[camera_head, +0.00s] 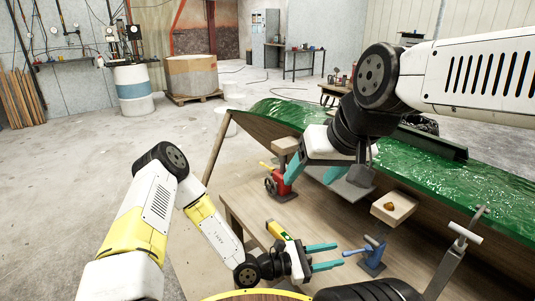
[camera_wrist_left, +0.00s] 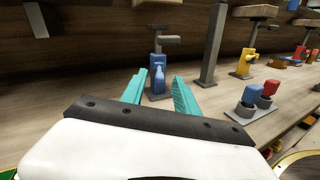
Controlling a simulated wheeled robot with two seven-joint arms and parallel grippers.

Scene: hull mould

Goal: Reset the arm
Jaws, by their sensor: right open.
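My left gripper (camera_head: 338,255) is low over the wooden bench, its teal fingers apart with nothing seen held. It also shows in the left wrist view (camera_wrist_left: 160,80). A blue clamp (camera_head: 372,258) stands just beyond its fingertips; in the left wrist view the clamp (camera_wrist_left: 158,78) appears between the fingers, behind them. My right gripper (camera_head: 311,176) hangs higher, near the hull edge, with its teal fingers spread. A red clamp (camera_head: 280,184) is at its left, partly overlapped by a finger. The right arm hides part of the hull.
The green hull mould (camera_head: 450,180) runs along the right. A wooden block (camera_head: 394,208) and a grey post (camera_head: 447,265) stand along it. A yellow tool (camera_head: 277,230) is beside my left gripper. In the left wrist view, yellow (camera_wrist_left: 244,64) and other clamps stand right. Open floor lies left.

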